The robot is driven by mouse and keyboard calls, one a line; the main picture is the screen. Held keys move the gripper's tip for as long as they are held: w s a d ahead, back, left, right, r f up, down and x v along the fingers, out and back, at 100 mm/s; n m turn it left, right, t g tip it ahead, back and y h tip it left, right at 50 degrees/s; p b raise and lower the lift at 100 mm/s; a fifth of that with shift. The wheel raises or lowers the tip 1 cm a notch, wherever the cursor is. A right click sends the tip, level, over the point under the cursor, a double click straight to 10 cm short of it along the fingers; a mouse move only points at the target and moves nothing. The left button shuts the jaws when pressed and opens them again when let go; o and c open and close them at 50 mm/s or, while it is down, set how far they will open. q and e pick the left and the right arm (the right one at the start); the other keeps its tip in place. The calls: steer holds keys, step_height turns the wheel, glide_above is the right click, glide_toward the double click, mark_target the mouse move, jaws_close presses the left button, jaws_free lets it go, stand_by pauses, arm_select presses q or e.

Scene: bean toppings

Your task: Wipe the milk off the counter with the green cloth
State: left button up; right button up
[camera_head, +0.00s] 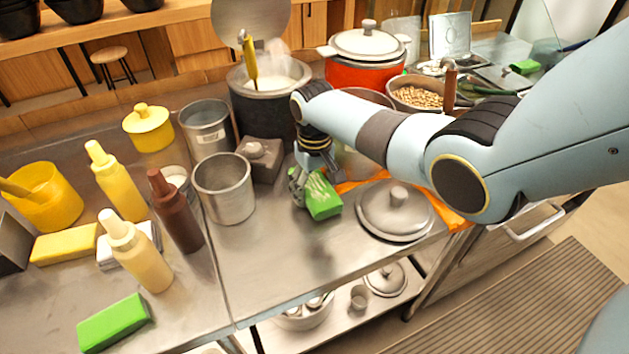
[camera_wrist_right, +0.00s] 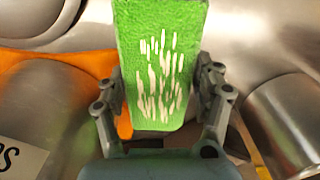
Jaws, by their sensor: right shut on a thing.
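The green cloth (camera_head: 322,196) is a thick block in my right gripper (camera_head: 306,183), above the metal counter (camera_head: 275,262). In the right wrist view the cloth (camera_wrist_right: 160,30) stands between the two fingers of my right gripper (camera_wrist_right: 163,92), which is shut on it. White streaks show on the face of the cloth. I make out no clear milk puddle on the counter; the arm and pots hide part of it. My left gripper is not in view.
A steel pot (camera_head: 225,190) stands left of the cloth and a lid (camera_head: 395,212) lies right of it, by an orange cloth (camera_head: 452,216). Sauce bottles (camera_head: 135,250) and another green block (camera_head: 113,322) are at left. The front middle counter is clear.

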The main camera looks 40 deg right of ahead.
steer(key=shift+f, duration=0.35)
stand_by(0.3)
